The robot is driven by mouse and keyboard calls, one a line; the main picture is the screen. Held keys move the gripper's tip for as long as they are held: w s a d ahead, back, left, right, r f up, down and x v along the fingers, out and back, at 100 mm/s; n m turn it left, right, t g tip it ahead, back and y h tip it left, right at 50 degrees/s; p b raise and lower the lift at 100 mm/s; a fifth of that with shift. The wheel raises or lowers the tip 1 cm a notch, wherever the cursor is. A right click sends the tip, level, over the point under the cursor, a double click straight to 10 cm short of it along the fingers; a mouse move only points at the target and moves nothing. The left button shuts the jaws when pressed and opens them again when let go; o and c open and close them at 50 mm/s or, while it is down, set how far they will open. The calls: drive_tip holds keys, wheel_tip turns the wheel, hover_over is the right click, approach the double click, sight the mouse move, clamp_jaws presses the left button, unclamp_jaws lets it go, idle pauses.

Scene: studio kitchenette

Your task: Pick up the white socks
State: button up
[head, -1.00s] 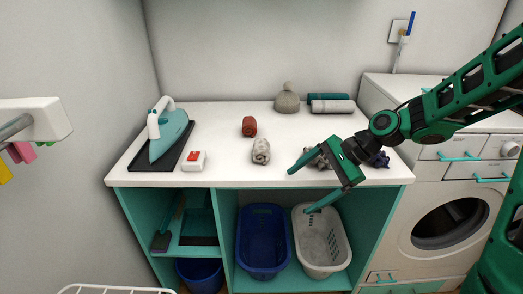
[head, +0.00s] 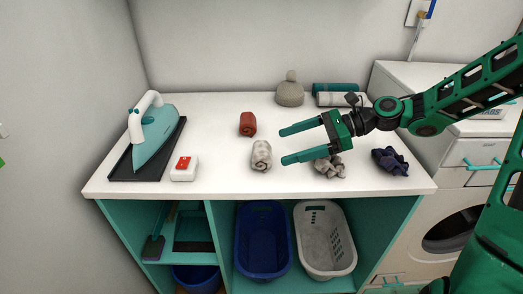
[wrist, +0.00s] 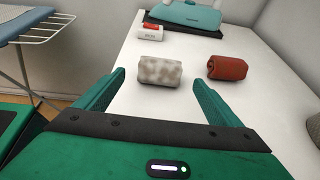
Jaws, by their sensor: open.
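The white socks (head: 261,156) look like a rolled, pale grey-white mottled bundle on the white countertop, near its middle. They also show in the wrist view (wrist: 159,70), ahead of and between my fingers. My gripper (head: 283,146) is open and empty, with its fingers pointing left toward the socks. In the head view the fingertips end just right of the roll, apart from it. A crumpled grey-white cloth (head: 330,168) lies below my gripper in the picture, partly hidden by it.
A dark red roll (head: 247,124) lies behind the socks. A white-and-red box (head: 184,168) and an iron (head: 153,128) stand left. A grey beanie (head: 290,90) and rolled towels (head: 335,98) are at the back. A dark blue cloth (head: 390,161) lies right. Baskets (head: 324,240) sit below.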

sight(260, 154)
drive_tip(key=x, duration=0.9)
drive_tip(key=shift+a+f, duration=0.1)
drive_tip(key=shift+f, duration=0.1)
drive_tip(key=c, duration=1.1)
